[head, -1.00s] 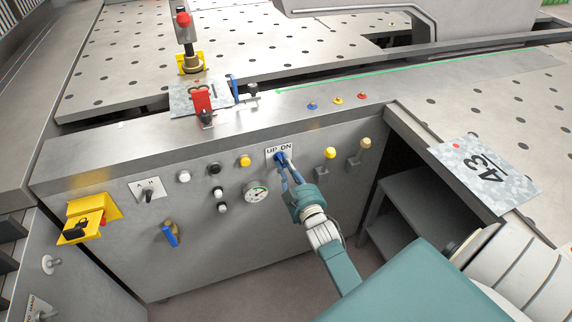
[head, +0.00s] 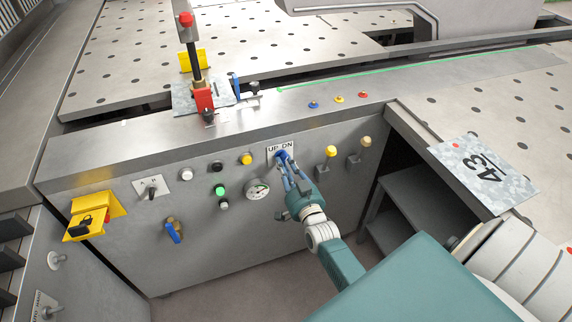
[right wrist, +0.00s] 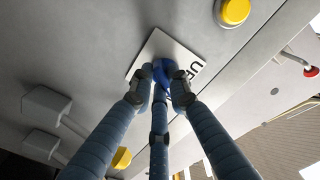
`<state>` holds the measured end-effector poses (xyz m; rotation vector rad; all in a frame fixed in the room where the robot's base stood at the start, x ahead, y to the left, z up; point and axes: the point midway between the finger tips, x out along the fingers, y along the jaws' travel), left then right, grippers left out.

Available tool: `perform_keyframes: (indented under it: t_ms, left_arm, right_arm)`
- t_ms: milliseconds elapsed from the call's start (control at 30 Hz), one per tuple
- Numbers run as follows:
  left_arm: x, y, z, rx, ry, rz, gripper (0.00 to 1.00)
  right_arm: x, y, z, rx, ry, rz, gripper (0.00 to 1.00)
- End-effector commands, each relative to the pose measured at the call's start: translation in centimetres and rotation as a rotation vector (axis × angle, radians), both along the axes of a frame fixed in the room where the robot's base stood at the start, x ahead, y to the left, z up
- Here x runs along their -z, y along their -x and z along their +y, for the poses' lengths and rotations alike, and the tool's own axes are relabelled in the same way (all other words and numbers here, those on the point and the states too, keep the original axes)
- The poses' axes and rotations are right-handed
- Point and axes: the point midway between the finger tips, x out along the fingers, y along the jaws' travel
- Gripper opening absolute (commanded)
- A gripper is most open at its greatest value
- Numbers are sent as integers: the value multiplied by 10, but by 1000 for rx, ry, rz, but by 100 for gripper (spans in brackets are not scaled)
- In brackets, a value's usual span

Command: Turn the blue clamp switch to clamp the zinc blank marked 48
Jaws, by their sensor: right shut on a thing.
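The blue clamp switch (head: 281,154) sits on the front panel at a white plate marked UP DN. My right gripper (head: 287,168) is shut on its knob. In the right wrist view the fingers (right wrist: 161,88) close around the blue switch (right wrist: 164,70) and hide most of it. The clamp column (head: 192,58) with a red top stands over a zinc blank (head: 182,103) at the table edge. Its lower end reaches down behind the red block (head: 203,99), so its contact with the blank is hidden. That blank's number cannot be read. My left gripper is not in view.
Another zinc blank (head: 468,188), its number appearing to start with 43, lies on the right table. A gauge (head: 257,189), a green-lit button (head: 219,190), other buttons and two knobbed levers (head: 325,163) surround the switch. A blue-handled valve (head: 172,231) sticks out lower left.

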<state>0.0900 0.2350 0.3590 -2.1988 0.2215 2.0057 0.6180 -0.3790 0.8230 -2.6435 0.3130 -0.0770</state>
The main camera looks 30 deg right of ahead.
Motion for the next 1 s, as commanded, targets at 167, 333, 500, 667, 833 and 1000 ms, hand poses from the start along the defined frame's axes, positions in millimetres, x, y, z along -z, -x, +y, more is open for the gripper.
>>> perform_keyframes:
  t_ms: [167,333,500,667,833,1000]
  left_arm:
    - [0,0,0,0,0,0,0]
    - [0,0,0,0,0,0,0]
    - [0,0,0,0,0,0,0]
    - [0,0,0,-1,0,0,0]
    - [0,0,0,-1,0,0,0]
    - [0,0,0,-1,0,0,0]
  right_arm:
    - [1,0,0,0,-41,-8,0]
    - [1,0,0,0,-57,-12,0]
    - [1,0,0,0,-59,-13,0]
    - [1,0,0,0,-59,-13,0]
    - [1,0,0,0,-58,-12,35]
    - [0,0,0,0,-57,-13,35]
